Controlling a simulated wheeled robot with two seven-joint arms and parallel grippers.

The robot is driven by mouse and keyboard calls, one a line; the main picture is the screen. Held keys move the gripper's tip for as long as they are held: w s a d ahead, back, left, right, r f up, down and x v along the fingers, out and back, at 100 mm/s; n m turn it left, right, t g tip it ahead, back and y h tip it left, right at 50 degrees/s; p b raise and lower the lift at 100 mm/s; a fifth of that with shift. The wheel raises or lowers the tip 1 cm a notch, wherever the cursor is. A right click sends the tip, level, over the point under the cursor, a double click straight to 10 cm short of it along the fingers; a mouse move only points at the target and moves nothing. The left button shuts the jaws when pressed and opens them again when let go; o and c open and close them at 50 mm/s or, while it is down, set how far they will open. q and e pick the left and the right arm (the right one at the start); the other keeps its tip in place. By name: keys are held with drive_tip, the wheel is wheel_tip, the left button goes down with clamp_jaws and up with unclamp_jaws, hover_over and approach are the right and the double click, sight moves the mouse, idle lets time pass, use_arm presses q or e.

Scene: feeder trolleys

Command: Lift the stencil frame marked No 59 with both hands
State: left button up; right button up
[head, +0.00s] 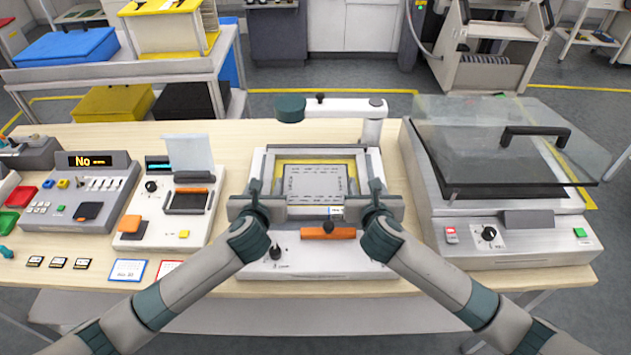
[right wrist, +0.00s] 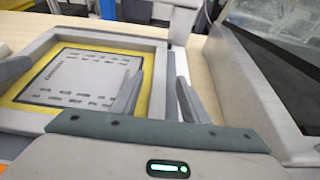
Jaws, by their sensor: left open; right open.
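The stencil frame (head: 315,181) has a light grey rim, a yellow inner border and a grey sheet with rows of small marks. It lies flat on the white printer unit (head: 340,263) in the middle of the table. I cannot read No 59 on it. My left gripper (head: 254,187) is at its left side, open; its contact with the rim is unclear. My right gripper (head: 375,187) is open at its right side. In the right wrist view, the right jaws (right wrist: 160,78) stand apart, one finger over the inner side of the rim, the other outside it.
A white arm with a green head (head: 290,108) stands behind the frame. A machine with a raised clear lid (head: 500,140) is close on the right. Control boxes (head: 82,195) (head: 168,205) stand left. An orange bar (head: 328,233) is in front of the frame.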

use_arm(q)
drive_tip(key=shift+x, duration=1.25)
use_arm(e)
drive_tip(key=shift+x, duration=1.25)
use_arm(q)
clamp_jaws()
use_arm(e)
clamp_jaws()
use_arm(q)
drive_tip(key=shift+r, duration=0.1)
